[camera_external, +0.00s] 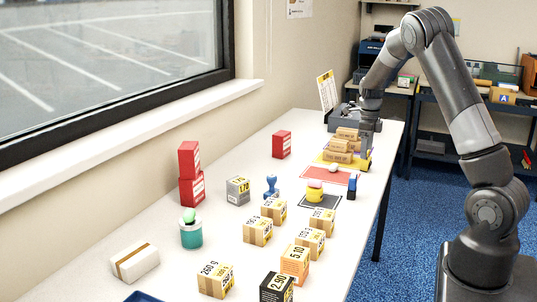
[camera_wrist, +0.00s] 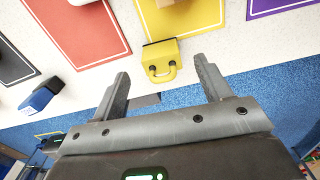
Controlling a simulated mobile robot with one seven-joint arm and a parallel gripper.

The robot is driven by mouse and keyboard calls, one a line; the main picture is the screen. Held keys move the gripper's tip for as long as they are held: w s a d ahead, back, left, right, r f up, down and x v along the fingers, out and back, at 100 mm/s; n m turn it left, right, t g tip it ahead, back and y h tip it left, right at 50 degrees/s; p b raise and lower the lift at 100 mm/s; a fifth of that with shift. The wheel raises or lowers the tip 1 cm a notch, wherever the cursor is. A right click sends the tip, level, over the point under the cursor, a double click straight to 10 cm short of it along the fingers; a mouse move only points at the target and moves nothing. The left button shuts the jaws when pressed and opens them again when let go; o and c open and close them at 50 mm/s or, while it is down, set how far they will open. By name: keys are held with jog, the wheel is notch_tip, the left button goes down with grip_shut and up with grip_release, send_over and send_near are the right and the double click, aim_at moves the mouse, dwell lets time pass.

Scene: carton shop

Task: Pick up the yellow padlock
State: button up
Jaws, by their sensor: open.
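The yellow padlock (camera_wrist: 161,57) lies at the table's edge in the wrist view, its shackle toward me. It is in front of the gap between my fingers. In the external view the padlock (camera_external: 364,164) shows as a small yellow shape at the right edge of the table, just below my gripper (camera_external: 369,133). My gripper (camera_wrist: 162,72) is open, one finger to each side of the padlock in the picture. Nothing is held between the fingers. I cannot tell the exact height of the fingers above the padlock.
A yellow mat (camera_external: 327,159) bears several small cartons (camera_external: 340,146) beside the padlock. A red mat (camera_external: 318,175) and a blue-and-black object (camera_external: 351,187) are nearer. Other cartons stand along the white table (camera_external: 225,240). Past its right edge is blue floor.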

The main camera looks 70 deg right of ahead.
aim_at(365, 161)
jog(key=shift+d+f, duration=0.1)
jog(key=shift+f, duration=2.65)
jog(key=shift+c, duration=0.3)
jog(key=c, duration=1.2)
